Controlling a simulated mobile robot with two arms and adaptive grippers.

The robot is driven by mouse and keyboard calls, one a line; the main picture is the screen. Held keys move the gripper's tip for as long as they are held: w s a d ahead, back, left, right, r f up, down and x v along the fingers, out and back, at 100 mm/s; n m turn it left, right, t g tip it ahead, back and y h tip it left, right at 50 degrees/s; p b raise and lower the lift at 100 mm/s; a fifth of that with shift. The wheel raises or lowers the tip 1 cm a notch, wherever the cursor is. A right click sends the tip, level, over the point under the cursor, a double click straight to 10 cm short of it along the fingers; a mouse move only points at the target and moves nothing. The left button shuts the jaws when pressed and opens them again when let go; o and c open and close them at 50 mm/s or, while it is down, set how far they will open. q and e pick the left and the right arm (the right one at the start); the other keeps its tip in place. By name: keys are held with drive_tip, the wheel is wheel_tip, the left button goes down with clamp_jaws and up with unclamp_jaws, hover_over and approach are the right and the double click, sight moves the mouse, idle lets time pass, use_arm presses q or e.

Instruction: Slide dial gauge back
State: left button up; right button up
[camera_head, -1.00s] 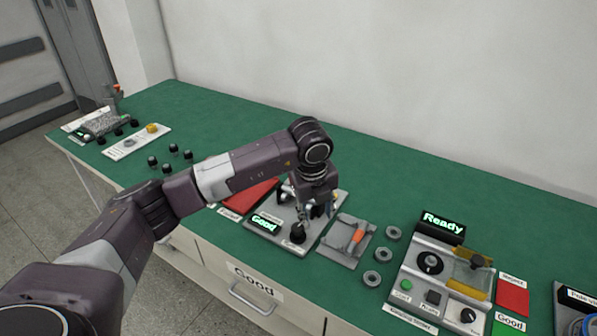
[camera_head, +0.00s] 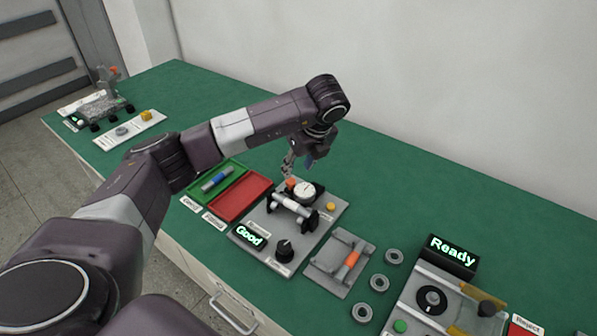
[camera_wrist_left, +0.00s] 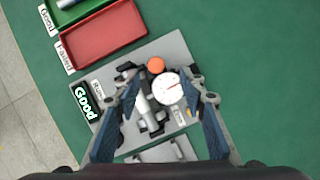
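The dial gauge (camera_head: 306,190) has a round white face and stands on a grey test station (camera_head: 329,226). An orange knob (camera_head: 291,183) is beside it. A metal shaft (camera_head: 292,207) lies in front of the gauge between black supports. My left gripper (camera_head: 291,164) is above and behind the gauge in the head view. In the left wrist view its fingers (camera_wrist_left: 163,85) are spread, with the gauge face (camera_wrist_left: 168,87) and the orange knob (camera_wrist_left: 156,65) between or just beyond them. Contact cannot be made out. My right gripper is out of view.
A green "Good" display (camera_head: 249,237) and black dial (camera_head: 285,250) are at the station's front. Red (camera_head: 240,197) and green (camera_head: 199,192) trays lie to its left. A grey plate with an orange-handled part (camera_head: 340,264) and several rings (camera_head: 378,283) lie right. The green table behind is clear.

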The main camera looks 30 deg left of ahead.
sight(291, 180)
use_arm(q)
drive_tip(key=x, duration=0.2)
drive_tip(key=p+x, duration=0.1)
drive_tip(key=x, duration=0.2)
drive_tip(key=shift+s+a+f, duration=0.2)
drive_tip(key=shift+s+f, duration=0.15)
drive_tip(key=shift+f, duration=0.05)
drive_tip(key=shift+w+a+f, duration=0.15)
drive_tip(key=shift+f, duration=0.25)
drive_tip(key=shift+r, duration=0.1)
drive_tip(key=shift+c, duration=0.5)
clamp_jaws()
